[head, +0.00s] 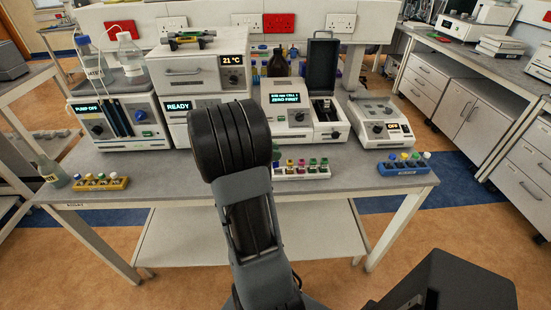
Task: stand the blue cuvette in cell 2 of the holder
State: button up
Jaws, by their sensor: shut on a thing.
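My arm rises through the middle of the head view, and its dark upper link hides my gripper and anything in it. I cannot make out the blue cuvette. An instrument (288,111) with a lit screen stands right of my arm; its screen seems to read "CELL 1" and "ZERO FIRST". Its dark lid (321,64) stands open over a compartment (323,110). This compartment may house the holder, but its cells are too small to tell apart.
A white rack (301,175) with several coloured caps sits at the bench front, partly behind my arm. A yellow rack (101,184) is at left, a blue rack (403,170) at right. A device reading OFF (379,125) stands right of the instrument. Bare bench (350,167) lies between racks.

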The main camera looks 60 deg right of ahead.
jog(key=s+a+r, duration=0.2)
jog(key=a+r, duration=0.3)
jog(key=a, duration=0.4)
jog(key=shift+s+a+b, duration=0.3)
jog(key=shift+s+b, duration=0.1)
jog(key=w+d+n+t+h, duration=0.3)
jog(key=w+d+n+t, duration=0.15)
jog(key=w, duration=0.35)
jog(key=w+a+f+n+t, duration=0.2)
jog(key=w+a+n+t, duration=0.3)
jog(key=w+n+t, duration=0.4)
jog(key=w+a+f+n+t+y, duration=0.2)
jog(key=w+a+f+n+y, duration=0.1)
jog(key=a, duration=0.5)
jog(key=w+a+f+n+t+y, duration=0.2)
jog(key=w+a+f+n+t, duration=0.1)
jog(key=a, duration=0.5)
jog(key=w+a+f+n+t+y, duration=0.2)
jog(key=w+a+f+n+y, duration=0.1)
jog(key=a, duration=0.6)
jog(key=shift+f+n+y, duration=0.25)
jog(key=shift+n+y, duration=0.05)
jog(key=shift+n, duration=0.05)
jog(key=shift+a+t, duration=0.15)
jog(key=shift+t, duration=0.1)
